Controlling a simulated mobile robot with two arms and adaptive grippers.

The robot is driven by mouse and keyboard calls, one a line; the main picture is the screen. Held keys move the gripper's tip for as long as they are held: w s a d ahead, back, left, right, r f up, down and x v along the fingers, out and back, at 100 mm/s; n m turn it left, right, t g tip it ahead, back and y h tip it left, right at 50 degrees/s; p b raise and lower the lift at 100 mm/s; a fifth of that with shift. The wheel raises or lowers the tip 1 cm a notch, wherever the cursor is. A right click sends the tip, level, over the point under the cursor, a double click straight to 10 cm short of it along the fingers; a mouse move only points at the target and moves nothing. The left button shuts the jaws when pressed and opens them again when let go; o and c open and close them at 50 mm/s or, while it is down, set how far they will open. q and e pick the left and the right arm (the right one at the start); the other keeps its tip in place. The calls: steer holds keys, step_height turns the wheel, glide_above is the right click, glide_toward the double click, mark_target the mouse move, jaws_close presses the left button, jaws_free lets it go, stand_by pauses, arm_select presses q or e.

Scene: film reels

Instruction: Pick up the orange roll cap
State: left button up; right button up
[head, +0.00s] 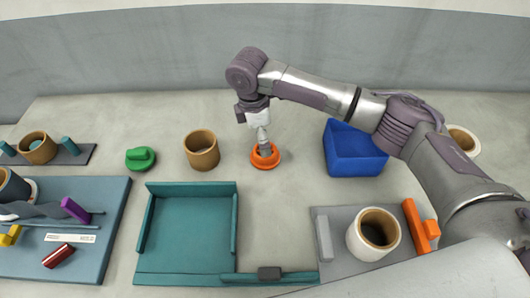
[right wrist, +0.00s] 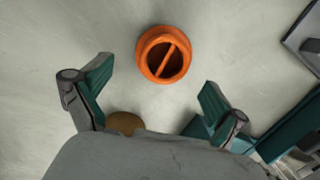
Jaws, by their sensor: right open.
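The orange roll cap (head: 265,163) sits on the grey table near the middle, between a tan roll and a blue box. In the right wrist view the cap (right wrist: 165,54) is round with a raised bar across its recessed top. My right gripper (head: 263,142) is over the cap in the head view. In the right wrist view its two teal-padded fingers (right wrist: 157,84) are spread wide and empty. The cap lies beyond the fingertips, between their lines, and none of the fingers touches it there. My left gripper is not in view.
The tan roll (head: 201,150) and green cap (head: 141,158) stand left of the orange cap. The blue box (head: 353,150) is to its right. A teal tray (head: 190,276) lies in front. A grey mat (head: 330,270) holds another roll (head: 374,233) and orange block.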

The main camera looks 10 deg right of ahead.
mark_target(267, 163)
steer(key=f, duration=0.2)
steer(key=f+p, duration=0.1)
steer(key=shift+s+d+f, duration=0.35)
steer(key=shift+f, duration=0.5)
steer(key=c, duration=1.2)
steer(key=shift+r, duration=0.1)
steer(key=shift+c, duration=0.2)
